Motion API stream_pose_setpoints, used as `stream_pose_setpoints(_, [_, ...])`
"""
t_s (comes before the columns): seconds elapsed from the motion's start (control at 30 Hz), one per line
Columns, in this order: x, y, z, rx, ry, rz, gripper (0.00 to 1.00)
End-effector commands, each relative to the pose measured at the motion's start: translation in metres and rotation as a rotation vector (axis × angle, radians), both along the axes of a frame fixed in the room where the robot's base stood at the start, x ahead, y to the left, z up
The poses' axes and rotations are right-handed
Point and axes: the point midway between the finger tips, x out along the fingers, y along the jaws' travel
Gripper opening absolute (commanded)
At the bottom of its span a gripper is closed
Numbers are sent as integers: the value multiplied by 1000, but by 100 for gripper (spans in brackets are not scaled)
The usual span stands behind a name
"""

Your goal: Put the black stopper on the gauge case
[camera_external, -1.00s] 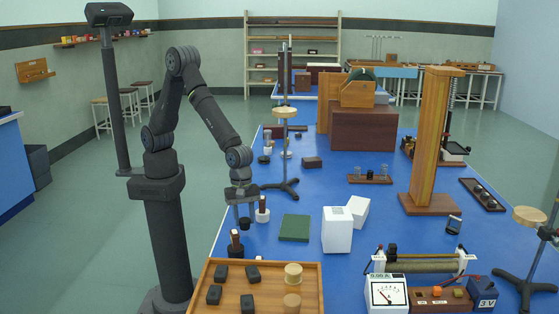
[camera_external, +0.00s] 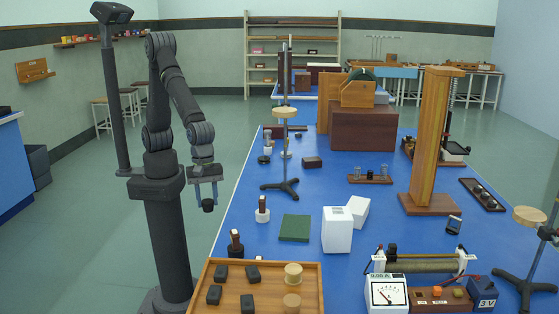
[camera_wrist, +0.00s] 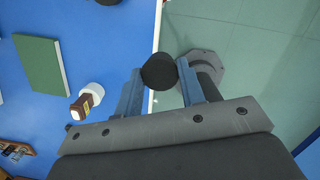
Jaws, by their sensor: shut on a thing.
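My gripper (camera_external: 207,192) is shut on the black stopper (camera_external: 208,205), a short dark cylinder held between the fingertips. In the wrist view the stopper (camera_wrist: 158,72) sits between the blue-grey fingers, above the line of the table's left edge. My gripper hangs left of the table, over the green floor. The gauge case (camera_external: 386,294), a white box with a dial face, stands at the front right of the table, far from my gripper. Its top is partly seen.
A wooden tray (camera_external: 258,306) with dark blocks and pale cylinders lies at the front. A green book (camera_external: 295,228), white boxes (camera_external: 337,230) and a white-based bottle (camera_external: 262,215) stand between. A rheostat (camera_external: 424,265) lies behind the gauge case. A tall wooden pillar (camera_external: 434,140) rises at the right.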

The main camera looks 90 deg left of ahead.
Motion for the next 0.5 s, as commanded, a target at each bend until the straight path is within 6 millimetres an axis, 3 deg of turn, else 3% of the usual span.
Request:
stream_pose_setpoints(0.17, [8, 1, 8, -2, -1, -139, 15])
stream_pose_setpoints(0.5, [27, 4, 34, -1, 0, -612, 15])
